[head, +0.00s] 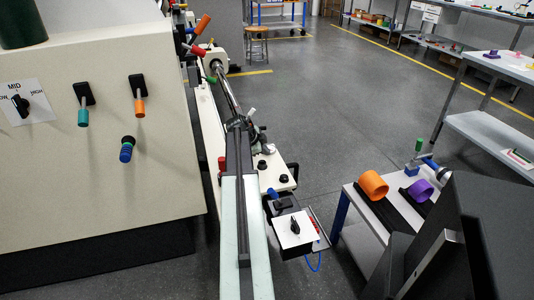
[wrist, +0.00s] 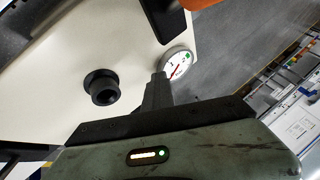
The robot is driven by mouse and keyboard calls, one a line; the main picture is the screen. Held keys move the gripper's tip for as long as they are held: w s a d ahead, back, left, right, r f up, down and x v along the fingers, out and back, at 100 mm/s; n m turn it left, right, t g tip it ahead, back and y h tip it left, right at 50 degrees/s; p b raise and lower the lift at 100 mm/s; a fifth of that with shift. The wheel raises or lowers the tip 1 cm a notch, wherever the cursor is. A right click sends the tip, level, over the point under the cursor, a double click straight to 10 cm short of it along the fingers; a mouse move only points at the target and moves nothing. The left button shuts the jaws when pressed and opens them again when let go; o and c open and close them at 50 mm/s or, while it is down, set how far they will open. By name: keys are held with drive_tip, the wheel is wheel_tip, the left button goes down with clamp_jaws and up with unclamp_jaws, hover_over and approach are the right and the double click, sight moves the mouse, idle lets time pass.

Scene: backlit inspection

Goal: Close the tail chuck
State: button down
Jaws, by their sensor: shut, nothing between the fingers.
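No part is clearly recognisable as the tail chuck. In the head view, a pale round machine end (head: 215,62) stands at the far end of a long shiny bar (head: 229,93), with coloured levers around it; its chuck state is too small to tell. My gripper (head: 238,121) is at the end of my outstretched arm, in front of the bar and beside the pale machine carriage. In the wrist view my gripper (wrist: 160,78) is shut and empty. Its tip appears close to a round white gauge (wrist: 178,65) with a red needle; I cannot tell whether they touch.
A black knob (wrist: 102,87) stands on a pale panel left of the fingers. The headstock (head: 100,130) with levers fills the left. A switch box (head: 295,228) is right of my arm. A side table holds orange (head: 373,184) and purple (head: 421,190) cylinders. Open floor lies behind.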

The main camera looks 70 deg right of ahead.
drive_tip(key=p+v, duration=0.8)
drive_tip(key=v, duration=0.2)
drive_tip(key=shift+s+a, duration=0.1)
